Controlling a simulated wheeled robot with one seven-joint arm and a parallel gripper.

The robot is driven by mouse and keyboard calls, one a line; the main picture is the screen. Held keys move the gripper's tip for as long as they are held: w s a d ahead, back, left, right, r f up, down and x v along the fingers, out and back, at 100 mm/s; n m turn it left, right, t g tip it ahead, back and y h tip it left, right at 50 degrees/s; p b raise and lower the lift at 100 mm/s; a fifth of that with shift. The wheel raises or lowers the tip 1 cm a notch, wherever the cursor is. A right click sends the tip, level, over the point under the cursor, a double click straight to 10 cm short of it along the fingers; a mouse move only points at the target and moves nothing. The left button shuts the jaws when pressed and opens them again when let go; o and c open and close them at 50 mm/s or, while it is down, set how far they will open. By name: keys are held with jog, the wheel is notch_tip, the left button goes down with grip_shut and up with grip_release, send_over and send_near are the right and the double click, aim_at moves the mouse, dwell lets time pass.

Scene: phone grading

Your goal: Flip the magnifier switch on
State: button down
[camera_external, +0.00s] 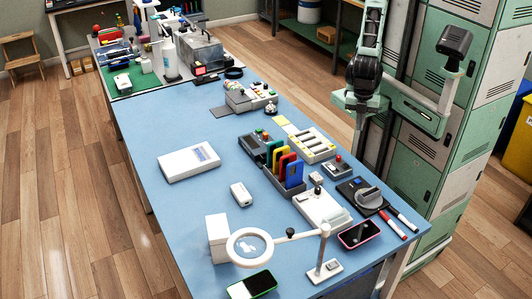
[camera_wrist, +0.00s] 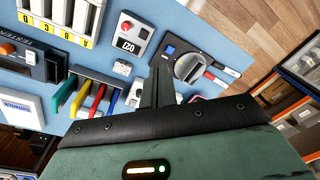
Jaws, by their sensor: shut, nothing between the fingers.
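The magnifier (camera_external: 250,246) is a white ring lens on a horizontal arm, at the near end of the blue table in the external view. Its arm runs to a post on a small white base (camera_external: 325,271). A small dark spot on that base may be the switch, but it is too small to tell its position. In the wrist view my gripper (camera_wrist: 163,72) is shut and empty, above the table, with no magnifier visible there.
A phone with a pink edge (camera_external: 359,235) and a green-edged phone (camera_external: 252,285) lie near the magnifier. The table's left side is mostly clear.

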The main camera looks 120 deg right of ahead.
jog(key=w+a+f+n+y+b, duration=0.2)
jog(key=w+a+n, duration=0.1)
jog(key=w+a, duration=0.4)
jog(key=w+a+f+n+y+b, duration=0.2)
jog(key=w+a, duration=0.5)
jog(key=w, duration=0.7)
jog(key=w+a+f+n+t+y+b, duration=0.1)
jog(key=w+a+f+n+y+b, duration=0.1)
jog(key=w+a, duration=0.5)
jog(key=w+f+n+y, duration=0.1)
jog(key=w+n+y, duration=0.1)
jog(key=w+n, duration=0.1)
jog(key=shift+w+a+f, duration=0.15)
jog(key=shift+a+f, duration=0.05)
jog(key=shift+a, duration=0.2)
jog(key=p, duration=0.2)
send_over(332, 269)
jog(key=d, duration=0.3)
jog(key=f, duration=0.4)
jog(key=s+f, duration=0.1)
jog(key=f, duration=0.2)
jog(key=shift+a, duration=0.1)
jog(key=shift+w+f, duration=0.15)
jog(key=shift+f, duration=0.5)
jog(key=shift+w+f, duration=0.15)
jog(key=shift+f, duration=0.45)
jog(key=shift+w+f, duration=0.1)
jog(key=shift+f, duration=0.65)
